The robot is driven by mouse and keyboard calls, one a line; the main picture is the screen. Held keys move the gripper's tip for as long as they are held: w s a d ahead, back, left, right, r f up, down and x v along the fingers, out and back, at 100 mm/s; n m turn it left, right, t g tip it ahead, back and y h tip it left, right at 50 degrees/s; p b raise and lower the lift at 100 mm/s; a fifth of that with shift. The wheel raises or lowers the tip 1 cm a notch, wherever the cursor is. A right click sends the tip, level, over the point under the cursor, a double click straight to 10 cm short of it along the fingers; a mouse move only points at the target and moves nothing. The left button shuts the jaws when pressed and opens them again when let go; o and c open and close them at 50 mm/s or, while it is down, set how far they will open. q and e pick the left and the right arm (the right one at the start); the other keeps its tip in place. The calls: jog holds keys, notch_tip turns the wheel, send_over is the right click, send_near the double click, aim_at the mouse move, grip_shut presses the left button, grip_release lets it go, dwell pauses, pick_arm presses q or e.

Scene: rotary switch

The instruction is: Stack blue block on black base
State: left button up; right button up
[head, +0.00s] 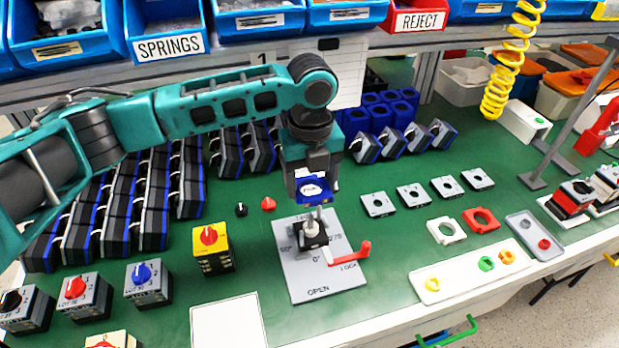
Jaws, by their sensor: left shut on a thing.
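My left gripper (311,178) comes down from above over the grey fixture plate and is shut on the blue block (313,196). The blue block has a pale middle and is held above the black base, with a visible gap between them. The black base (312,240) sits on the grey plate (310,278), with a light shaft standing up from its centre toward the block. A red lever (350,254) on the plate points right. My right gripper is not in view.
A yellow box with a red knob (212,248) stands left of the plate. Small black and red knobs (268,204) lie behind it. Grey square plates (413,195) and blue cylinders (385,112) are to the right and back.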

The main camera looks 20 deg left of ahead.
pick_arm(q)
jog(key=shift+f, duration=0.1)
jog(key=shift+f+b, duration=0.5)
jog(key=shift+f, duration=1.8)
jog(key=shift+f, duration=0.35)
jog(key=shift+f+b, duration=0.3)
jog(key=shift+f, duration=1.2)
jog(key=o, duration=1.1)
jog(key=shift+r, duration=0.1)
jog(key=shift+r+p, duration=0.5)
jog(key=shift+r, duration=5.9)
